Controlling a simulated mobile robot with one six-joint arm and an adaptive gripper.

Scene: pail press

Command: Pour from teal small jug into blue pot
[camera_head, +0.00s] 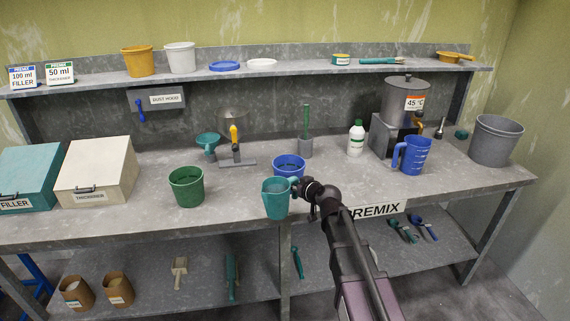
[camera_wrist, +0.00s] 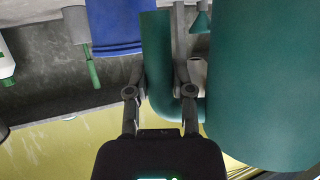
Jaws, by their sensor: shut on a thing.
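The teal small jug (camera_head: 275,201) is near the front edge of the bench in the head view, looking upright or nearly so. My gripper (camera_head: 303,186) comes from the right and is shut on the jug's handle. In the wrist view the fingers (camera_wrist: 160,88) close around the teal handle (camera_wrist: 157,50), and the jug body (camera_wrist: 262,85) fills the right side. The blue pot (camera_head: 289,162) stands on the bench just behind the jug, partly hidden by it; it also shows in the wrist view (camera_wrist: 120,25). I cannot tell whether the jug touches the bench. Its contents are hidden.
A green pail (camera_head: 187,188) stands left of the jug. A blue measuring jug (camera_head: 412,157), a white bottle (camera_head: 356,138) and a grey bucket (camera_head: 495,141) stand to the right. A grey holder (camera_head: 305,148) with a green-handled tool is behind the pot. Bare bench lies between.

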